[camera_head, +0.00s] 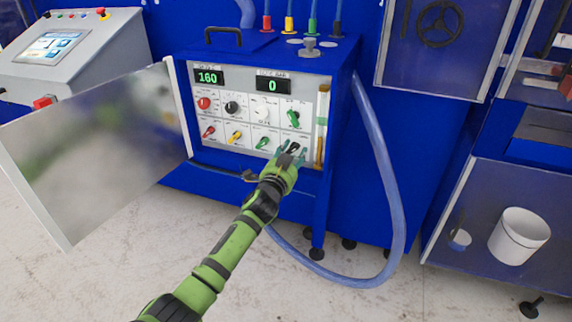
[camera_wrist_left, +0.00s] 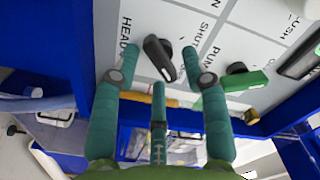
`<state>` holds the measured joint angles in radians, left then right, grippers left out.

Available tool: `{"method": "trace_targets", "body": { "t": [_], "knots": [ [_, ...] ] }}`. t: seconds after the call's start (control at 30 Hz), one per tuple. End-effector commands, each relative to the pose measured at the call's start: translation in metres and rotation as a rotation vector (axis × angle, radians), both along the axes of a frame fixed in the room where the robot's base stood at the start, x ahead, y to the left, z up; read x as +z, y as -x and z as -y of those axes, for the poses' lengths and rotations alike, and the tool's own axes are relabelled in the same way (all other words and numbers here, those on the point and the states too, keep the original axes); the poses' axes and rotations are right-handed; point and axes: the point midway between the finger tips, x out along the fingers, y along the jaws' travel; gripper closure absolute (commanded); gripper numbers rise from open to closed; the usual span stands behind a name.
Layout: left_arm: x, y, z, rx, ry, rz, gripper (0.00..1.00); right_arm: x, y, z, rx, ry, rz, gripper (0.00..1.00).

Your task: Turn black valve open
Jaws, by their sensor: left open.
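The black valve handle (camera_wrist_left: 158,58) sits on the white panel in the left wrist view, its lever lying at a slant. In the head view the black valve (camera_head: 294,147) is at the right end of the panel's bottom row, partly hidden by my gripper. My left gripper (camera_head: 291,155) is open in front of it. In the left wrist view the green fingers of the left gripper (camera_wrist_left: 160,82) stand apart, with the black handle between and just beyond their tips. Contact cannot be told. My right gripper is not in view.
A green valve (camera_head: 264,142) is beside the black one, with yellow (camera_head: 235,136) and red (camera_head: 208,131) valves further left. The open panel door (camera_head: 95,150) stands at left. A blue hose (camera_head: 385,180) loops down at right. Displays read 160 and 0.

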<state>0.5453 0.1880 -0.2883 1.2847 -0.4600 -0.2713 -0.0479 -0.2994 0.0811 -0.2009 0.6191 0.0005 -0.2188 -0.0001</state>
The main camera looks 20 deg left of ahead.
Motion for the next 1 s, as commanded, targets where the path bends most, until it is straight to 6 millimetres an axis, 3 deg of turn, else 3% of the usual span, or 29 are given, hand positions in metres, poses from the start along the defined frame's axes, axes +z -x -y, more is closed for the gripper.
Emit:
{"method": "trace_targets", "body": {
  "t": [0.6, 0.8, 1.0],
  "knots": [
    [-0.001, 0.099, -0.003, -0.001, -0.001, -0.002, 0.55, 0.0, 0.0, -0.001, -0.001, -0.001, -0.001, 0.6],
    [-0.001, 0.114, -0.003, -0.001, -0.002, -0.001, 0.55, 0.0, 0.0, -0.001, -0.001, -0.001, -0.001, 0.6],
    [0.0, 0.115, -0.004, -0.001, -0.002, -0.001, 0.55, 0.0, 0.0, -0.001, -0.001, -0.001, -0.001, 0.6]
  ]
}}
